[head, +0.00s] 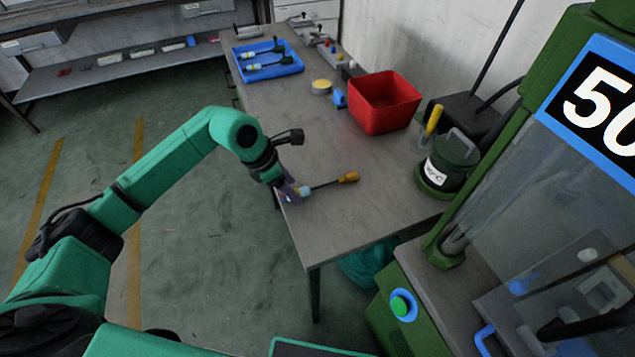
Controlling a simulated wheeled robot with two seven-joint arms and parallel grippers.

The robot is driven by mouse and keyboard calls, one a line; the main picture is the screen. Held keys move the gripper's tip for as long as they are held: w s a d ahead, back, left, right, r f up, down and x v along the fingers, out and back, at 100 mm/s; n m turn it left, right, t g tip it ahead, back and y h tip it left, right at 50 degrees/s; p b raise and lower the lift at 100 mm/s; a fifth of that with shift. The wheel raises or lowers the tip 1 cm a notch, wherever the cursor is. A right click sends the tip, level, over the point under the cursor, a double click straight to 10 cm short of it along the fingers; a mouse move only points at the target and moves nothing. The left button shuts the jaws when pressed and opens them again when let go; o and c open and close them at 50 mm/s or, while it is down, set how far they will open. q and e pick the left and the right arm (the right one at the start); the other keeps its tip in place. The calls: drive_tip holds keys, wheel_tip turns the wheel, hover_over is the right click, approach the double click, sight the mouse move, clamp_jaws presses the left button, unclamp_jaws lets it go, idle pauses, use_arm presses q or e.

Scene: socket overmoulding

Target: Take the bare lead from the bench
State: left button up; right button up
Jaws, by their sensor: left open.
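The bare lead (325,184) lies on the grey bench (385,210) near its front left edge. It has an orange-brown end (348,177) on the right, a thin dark cable and a pale end (304,191) on the left. My left gripper (295,192) is open at the pale end of the lead. The fingers partly hide that end, and I cannot tell whether they touch it. My right gripper is not in view.
A red bin (384,102) stands farther back. A blue tray (268,72) with dark leads lies at the far end. A green pot (447,165) and a green machine (445,250) are at the right. The bench's middle is clear.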

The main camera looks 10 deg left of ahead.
use_arm(q)
drive_tip(key=shift+x, duration=0.85)
clamp_jaws()
drive_tip(key=shift+w, duration=0.1)
drive_tip(key=shift+r, duration=0.15)
